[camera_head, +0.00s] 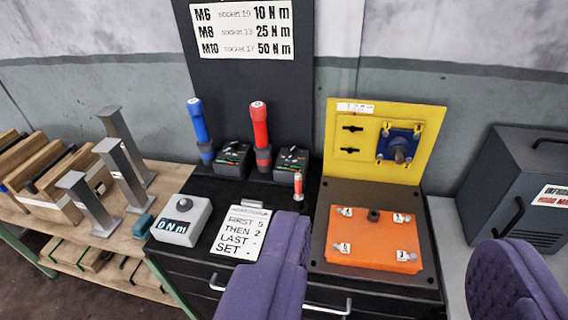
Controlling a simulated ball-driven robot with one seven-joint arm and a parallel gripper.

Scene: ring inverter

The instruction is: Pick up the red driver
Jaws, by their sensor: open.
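The red driver (260,128) stands upright at the back of the dark cabinet top, with a red grip and a dark lower part. A matching blue driver (199,125) stands to its left. A much smaller red-handled piece (298,185) stands in front of the red driver, to its right. My gripper (388,240) shows as two purple padded fingers at the bottom of the view. They are wide apart with nothing between them, nearer the camera than the cabinet. The red driver is beyond and to the left of them, apart from both.
Dark blocks (232,155) stand beside the drivers. An orange plate (373,240) lies in front of an upright yellow panel (381,143). A grey readout box (180,218) and white card (240,232) lie at front left. A grey case (520,190) stands at right.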

